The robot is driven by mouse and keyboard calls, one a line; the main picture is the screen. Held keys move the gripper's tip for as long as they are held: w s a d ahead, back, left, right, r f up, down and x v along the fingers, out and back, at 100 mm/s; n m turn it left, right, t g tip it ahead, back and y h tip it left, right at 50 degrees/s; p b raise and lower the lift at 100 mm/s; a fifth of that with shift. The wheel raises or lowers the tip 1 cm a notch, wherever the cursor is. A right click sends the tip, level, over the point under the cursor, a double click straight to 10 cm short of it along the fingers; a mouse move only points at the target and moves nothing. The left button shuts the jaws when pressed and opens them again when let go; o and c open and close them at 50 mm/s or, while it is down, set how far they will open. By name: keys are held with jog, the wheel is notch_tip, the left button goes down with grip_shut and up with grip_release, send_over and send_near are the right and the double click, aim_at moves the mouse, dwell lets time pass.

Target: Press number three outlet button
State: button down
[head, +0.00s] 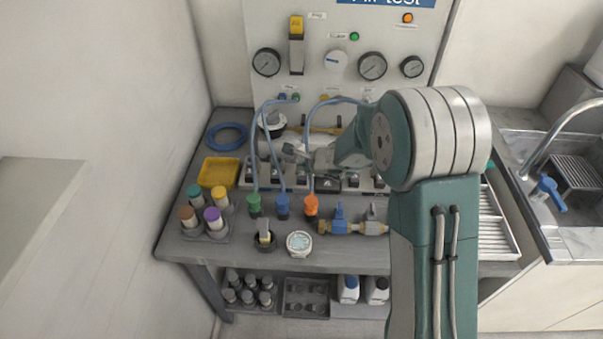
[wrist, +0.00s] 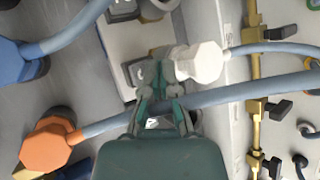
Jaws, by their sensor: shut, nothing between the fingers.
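A row of pale outlet blocks with dark fittings (head: 325,183) runs along the middle of the grey bench in the head view. My gripper (head: 290,153) reaches in from the right above this row, shut and empty. In the wrist view my gripper (wrist: 163,88) points at a pale block with a dark square part (wrist: 136,74), beside a white hose fitting (wrist: 202,62). The fingers hide part of this block. I cannot read any outlet numbers, nor tell whether the fingertips touch a button.
Blue hoses (head: 268,140) arch over the row to green, blue and orange connectors (head: 311,205). The orange connector (wrist: 48,146) and a hose (wrist: 250,92) lie close to my gripper. A gauge panel (head: 335,85) stands behind. A yellow tray (head: 219,172) and coloured-cap bottles are at left.

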aim_at(304, 174)
jog(key=shift+f, duration=0.1)
jog(key=shift+f, duration=0.25)
jog(key=shift+f, duration=0.5)
dwell(0.8)
dwell(0.4)
jog(key=shift+r, duration=0.9)
jog(key=shift+r, duration=2.5)
